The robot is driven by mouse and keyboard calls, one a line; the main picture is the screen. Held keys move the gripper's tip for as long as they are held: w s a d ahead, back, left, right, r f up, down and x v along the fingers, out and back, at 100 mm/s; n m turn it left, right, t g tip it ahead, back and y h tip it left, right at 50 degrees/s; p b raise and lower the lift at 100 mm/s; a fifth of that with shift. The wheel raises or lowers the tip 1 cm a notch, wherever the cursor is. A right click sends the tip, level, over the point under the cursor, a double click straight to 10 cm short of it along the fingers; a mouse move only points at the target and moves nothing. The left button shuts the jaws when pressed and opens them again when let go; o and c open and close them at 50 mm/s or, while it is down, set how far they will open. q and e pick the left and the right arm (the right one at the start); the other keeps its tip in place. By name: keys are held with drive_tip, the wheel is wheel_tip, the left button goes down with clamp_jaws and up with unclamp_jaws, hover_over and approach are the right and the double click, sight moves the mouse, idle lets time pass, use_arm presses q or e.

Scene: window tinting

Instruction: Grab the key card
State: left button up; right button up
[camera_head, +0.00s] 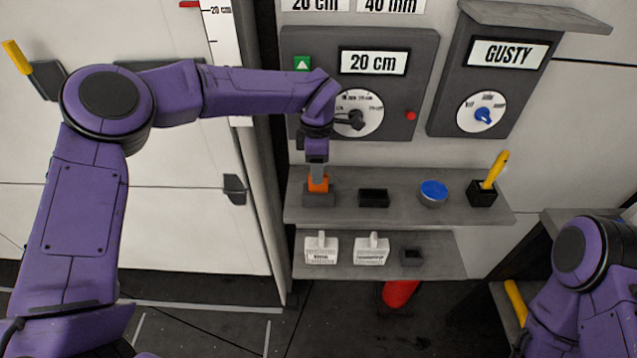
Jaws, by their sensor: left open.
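A small orange piece (318,184), which looks like the key card, stands upright in a dark holder (319,198) at the left end of the upper shelf. My left gripper (317,172) points down directly over it. The gripper is open, with its fingertips close to the orange piece's top. The fingers hide part of the top, and I cannot tell whether they touch it. Part of my right arm shows at the lower right; its gripper is out of view.
The upper shelf (345,213) also holds a black tray (373,198), a blue-topped round dish (433,192) and a yellow-handled tool (496,170). White containers (321,250) stand on the lower shelf (440,264). A dial panel (425,70) rises close behind my left wrist.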

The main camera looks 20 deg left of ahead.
use_arm(q)
wheel_tip(320, 180, down, 2)
drive_tip(key=shift+d+f, duration=0.1)
drive_tip(key=shift+d, duration=0.05)
clamp_jaws()
